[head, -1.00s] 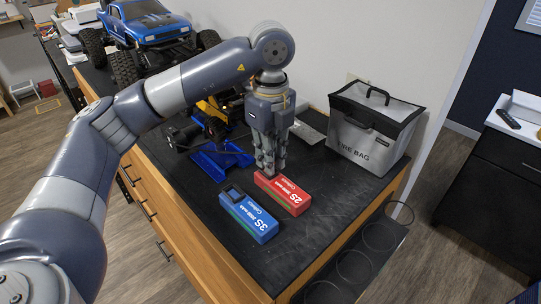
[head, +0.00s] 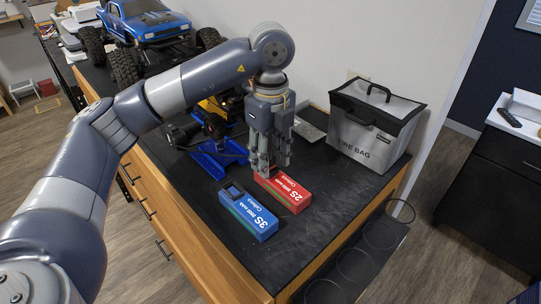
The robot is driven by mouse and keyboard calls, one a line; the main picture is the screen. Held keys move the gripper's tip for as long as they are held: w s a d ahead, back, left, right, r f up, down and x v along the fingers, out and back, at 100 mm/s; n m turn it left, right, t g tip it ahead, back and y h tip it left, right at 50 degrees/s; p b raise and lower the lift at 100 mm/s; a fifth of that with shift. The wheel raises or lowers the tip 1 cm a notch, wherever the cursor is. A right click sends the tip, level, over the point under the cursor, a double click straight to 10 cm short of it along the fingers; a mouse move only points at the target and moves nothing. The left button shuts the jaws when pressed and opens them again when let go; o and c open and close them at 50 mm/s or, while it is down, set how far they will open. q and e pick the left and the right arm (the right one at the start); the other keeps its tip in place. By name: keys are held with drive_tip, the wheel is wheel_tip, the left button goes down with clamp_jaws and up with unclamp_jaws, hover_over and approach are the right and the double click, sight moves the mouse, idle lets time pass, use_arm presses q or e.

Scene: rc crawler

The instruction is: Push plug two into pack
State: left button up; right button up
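A red battery pack marked 2S (head: 285,194) and a blue battery pack marked 3S (head: 249,213) lie side by side on the black bench top. A dark square part (head: 233,190) shows at the far end of the blue pack. My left gripper (head: 267,172) points down at the far left end of the red pack, its fingertips at or just above that end. The fingers hide what is between them, so I cannot tell whether they hold a plug. No plug can be made out clearly. My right gripper is out of view.
A blue stand (head: 217,159) and a partly hidden yellow-and-black vehicle are behind and left of my gripper. A grey fire bag (head: 370,132) stands at the back right. A large blue crawler truck (head: 147,27) is at the far left. The front right bench top is clear.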

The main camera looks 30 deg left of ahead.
sight(271, 158)
use_arm(q)
wheel_tip(271, 158, up, 12)
idle(0.7)
idle(0.5)
